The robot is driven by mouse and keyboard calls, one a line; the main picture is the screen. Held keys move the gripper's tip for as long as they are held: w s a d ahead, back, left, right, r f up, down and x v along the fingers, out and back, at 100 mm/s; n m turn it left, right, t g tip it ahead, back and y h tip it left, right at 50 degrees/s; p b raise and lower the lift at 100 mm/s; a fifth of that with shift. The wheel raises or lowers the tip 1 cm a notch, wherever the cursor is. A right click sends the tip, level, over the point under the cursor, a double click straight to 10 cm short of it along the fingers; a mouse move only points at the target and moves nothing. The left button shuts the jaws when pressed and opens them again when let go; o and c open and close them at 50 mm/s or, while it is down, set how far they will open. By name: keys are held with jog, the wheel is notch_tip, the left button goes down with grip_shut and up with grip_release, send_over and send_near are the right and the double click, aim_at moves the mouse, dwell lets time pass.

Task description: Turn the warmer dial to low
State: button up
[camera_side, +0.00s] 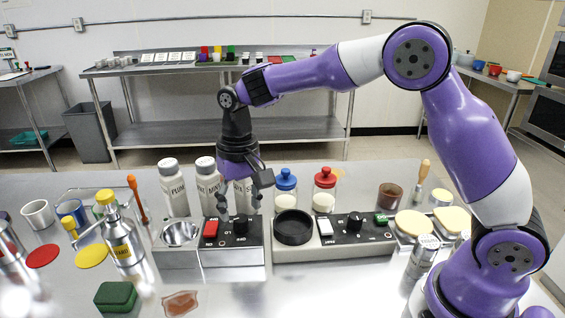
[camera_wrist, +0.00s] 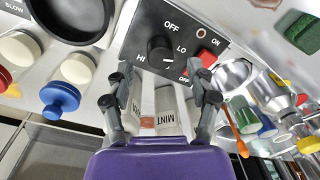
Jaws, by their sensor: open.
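The warmer dial (camera_wrist: 158,48) is a black round knob on a dark panel marked OFF, LO and HI. It also shows in the side view (camera_side: 240,223), on the left of two control boxes. A short pale mark shows low on the knob in the wrist view; I cannot tell surely which setting it meets. The red switch (camera_wrist: 199,62) sits beside the dial. My gripper (camera_wrist: 160,100) is open and empty, its two dark fingers spread apart. In the side view my gripper (camera_side: 243,195) hangs just above and behind the warmer box, apart from the dial.
A steel bowl (camera_side: 179,234) stands left of the dial panel. Right of it is a second box with a black dish (camera_side: 294,227) and its own dial (camera_side: 355,218). White-bodied shakers (camera_side: 173,188) and blue- and red-lidded jars (camera_side: 286,190) stand close behind.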

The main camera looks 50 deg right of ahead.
aim_at(244, 216)
notch_tip(244, 216, up, 9)
jog(key=shift+d+r, duration=0.2)
jog(key=shift+d, duration=0.05)
jog(key=s+d+n+t, duration=0.1)
jog(key=s+d+t, duration=0.1)
jog(key=s, duration=0.6)
jog(key=s+d+n+t, duration=0.1)
jog(key=s+d+t, duration=0.2)
jog(key=s, duration=0.6)
jog(key=shift+s+d+f+n+h, duration=0.15)
jog(key=shift+d+f+n+h, duration=0.2)
jog(key=shift+d, duration=0.85)
